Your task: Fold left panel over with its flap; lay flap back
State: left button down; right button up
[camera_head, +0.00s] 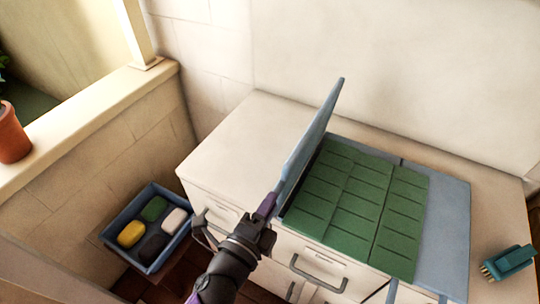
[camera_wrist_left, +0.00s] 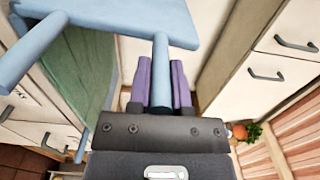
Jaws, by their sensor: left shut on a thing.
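The left panel (camera_head: 312,135) is a light blue board standing steeply on edge at the left side of the green slatted surface (camera_head: 350,200). In the left wrist view a blue piece of it (camera_wrist_left: 130,15) has a round bar (camera_wrist_left: 161,75) sticking out towards me. My left gripper (camera_head: 268,207), with purple fingers, is shut on that bar, at the near end of the panel; it also shows in the left wrist view (camera_wrist_left: 162,85). I cannot tell the flap apart from the panel. A flat blue panel (camera_head: 450,235) lies at the right. My right gripper is not in view.
All this rests on a white cabinet top (camera_head: 235,135) with drawer handles (camera_head: 318,275) on its front. A green brush (camera_head: 510,260) lies at the right. A blue tray (camera_head: 112,238) with several coloured blocks stands low at the left. The cabinet top left of the panel is clear.

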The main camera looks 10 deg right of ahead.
pick_arm(q)
jog(key=w+a+f+b, duration=0.7)
jog(key=w+a, duration=0.1)
jog(key=a, duration=0.3)
notch_tip(320, 180, down, 9)
jog(key=w+a+b, duration=0.2)
jog(key=b, duration=0.7)
jog(key=shift+w+a+f, duration=0.15)
jog(key=shift+f, duration=0.05)
grip_release()
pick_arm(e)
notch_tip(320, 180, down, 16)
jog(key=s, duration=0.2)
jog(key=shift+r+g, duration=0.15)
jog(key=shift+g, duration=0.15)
